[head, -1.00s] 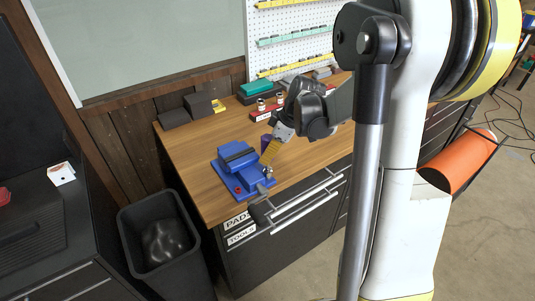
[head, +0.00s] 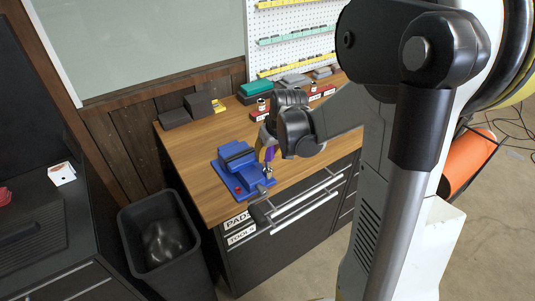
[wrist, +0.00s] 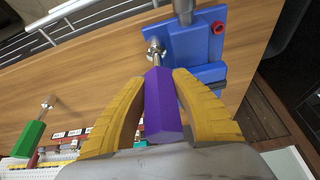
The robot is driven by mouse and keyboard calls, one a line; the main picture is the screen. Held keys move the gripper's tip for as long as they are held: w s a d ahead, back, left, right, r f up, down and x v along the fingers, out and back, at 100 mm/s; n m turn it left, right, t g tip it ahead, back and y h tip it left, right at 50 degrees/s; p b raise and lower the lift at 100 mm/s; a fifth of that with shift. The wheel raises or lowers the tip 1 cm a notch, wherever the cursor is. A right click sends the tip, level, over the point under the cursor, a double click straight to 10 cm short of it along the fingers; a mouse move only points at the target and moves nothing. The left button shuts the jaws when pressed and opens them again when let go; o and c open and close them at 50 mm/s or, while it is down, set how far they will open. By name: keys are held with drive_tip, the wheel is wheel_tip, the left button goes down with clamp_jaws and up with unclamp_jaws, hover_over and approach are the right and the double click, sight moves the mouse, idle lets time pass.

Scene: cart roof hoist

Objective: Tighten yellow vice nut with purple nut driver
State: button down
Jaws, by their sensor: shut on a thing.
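My gripper (wrist: 160,85) is shut on the purple nut driver (wrist: 161,105), with a yellow finger on each side of its handle. In the head view the purple driver (head: 269,154) hangs in my gripper (head: 266,152) at the right of the blue vice (head: 237,168). In the wrist view the driver's metal shaft points at a silver bolt or nut (wrist: 155,46) at the edge of the blue vice (wrist: 190,45). I cannot tell whether they touch. A red nut (wrist: 218,28) sits on the vice's base corner. I cannot make out a yellow nut.
Dark blocks (head: 198,104) lie at the back.

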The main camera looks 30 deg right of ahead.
drive_tip(key=shift+r+p, duration=2.15)
drive_tip(key=shift+r, duration=0.95)
